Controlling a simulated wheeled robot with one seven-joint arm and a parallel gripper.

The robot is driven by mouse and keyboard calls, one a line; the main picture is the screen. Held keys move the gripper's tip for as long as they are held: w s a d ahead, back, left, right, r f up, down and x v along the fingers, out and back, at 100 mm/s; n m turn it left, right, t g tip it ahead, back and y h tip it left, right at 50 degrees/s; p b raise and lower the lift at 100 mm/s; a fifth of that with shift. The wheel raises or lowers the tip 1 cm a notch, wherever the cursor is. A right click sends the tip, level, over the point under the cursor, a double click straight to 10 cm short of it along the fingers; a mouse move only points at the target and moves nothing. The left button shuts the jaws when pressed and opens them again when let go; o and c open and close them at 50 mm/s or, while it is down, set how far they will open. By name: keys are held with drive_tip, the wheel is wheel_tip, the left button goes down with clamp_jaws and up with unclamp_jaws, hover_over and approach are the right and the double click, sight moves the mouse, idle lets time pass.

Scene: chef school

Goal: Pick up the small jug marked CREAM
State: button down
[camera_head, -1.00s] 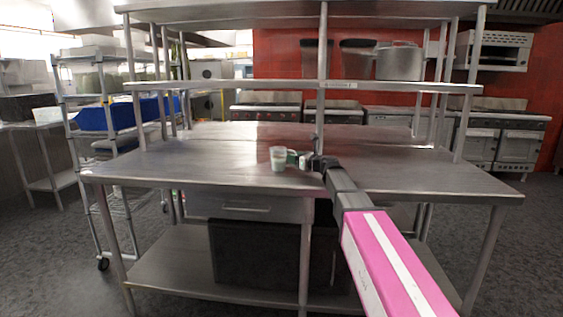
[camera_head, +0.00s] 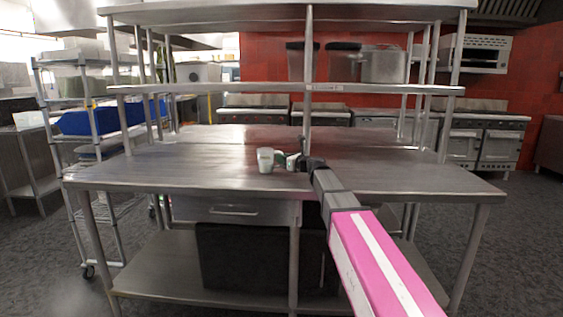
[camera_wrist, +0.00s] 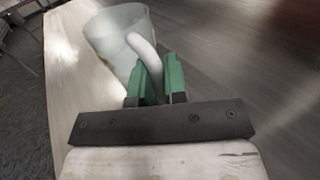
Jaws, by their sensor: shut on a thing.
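A small pale, whitish jug (camera_head: 265,160) is over the front middle of the steel table in the head view. It also shows in the wrist view (camera_wrist: 108,38), tilted in the picture, with its curved handle towards my gripper. My gripper (camera_head: 290,161) is at the jug's right side. In the wrist view its green fingers (camera_wrist: 160,78) are shut on the jug's handle. I cannot see any CREAM marking from here. I cannot tell whether the jug's base touches the table top.
The steel table (camera_head: 150,170) is otherwise bare around the jug. Upright posts and a middle shelf (camera_head: 220,89) stand behind it, with a large pot (camera_head: 384,65) on the shelf's right. A rack with blue bins (camera_head: 88,122) stands at the left.

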drive_tip(key=shift+r, duration=0.65)
drive_tip(key=shift+s+a+r, duration=0.1)
drive_tip(key=shift+r, duration=0.5)
drive_tip(key=shift+s+a+r, duration=0.1)
drive_tip(key=shift+r, duration=0.5)
drive_tip(key=s+a+r, duration=0.6)
drive_tip(key=a, duration=0.3)
drive_tip(key=shift+s+r, duration=0.15)
drive_tip(key=shift+r, duration=0.1)
drive_tip(key=shift+s, duration=0.1)
